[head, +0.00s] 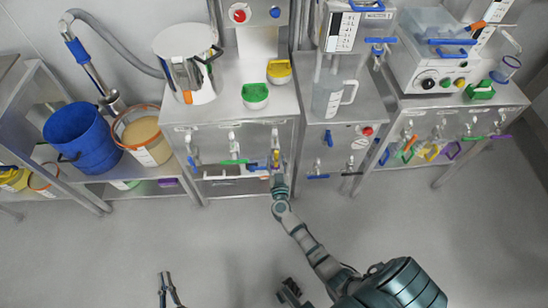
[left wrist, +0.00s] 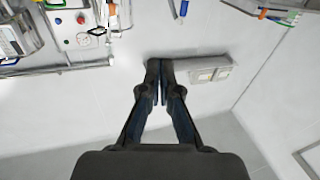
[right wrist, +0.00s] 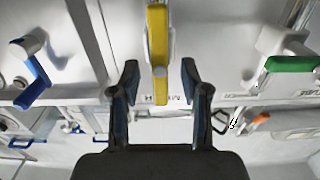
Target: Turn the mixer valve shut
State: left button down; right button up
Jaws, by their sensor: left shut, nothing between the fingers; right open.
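A valve with a yellow handle (head: 276,158) is on the front of the middle-left steel bench. In the right wrist view the yellow handle (right wrist: 157,45) stands lengthwise in the picture, its near end between my fingertips. My right gripper (head: 279,181) is open around that end; it also shows in the right wrist view (right wrist: 160,75). I cannot tell whether a finger touches the handle. A small label below the handle is too blurred to read surely. My left gripper (head: 167,277) is shut and empty over open floor, away from the benches; it also shows in the left wrist view (left wrist: 160,68).
Green (head: 255,94) and yellow (head: 279,71) scoops sit on the bench above. A blue bucket (head: 82,137) stands at left. The floor in front is clear.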

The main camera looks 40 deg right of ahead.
jog(key=shift+x, duration=0.85)
grip_shut()
pick_arm(q)
jog(key=shift+r+t, duration=0.6)
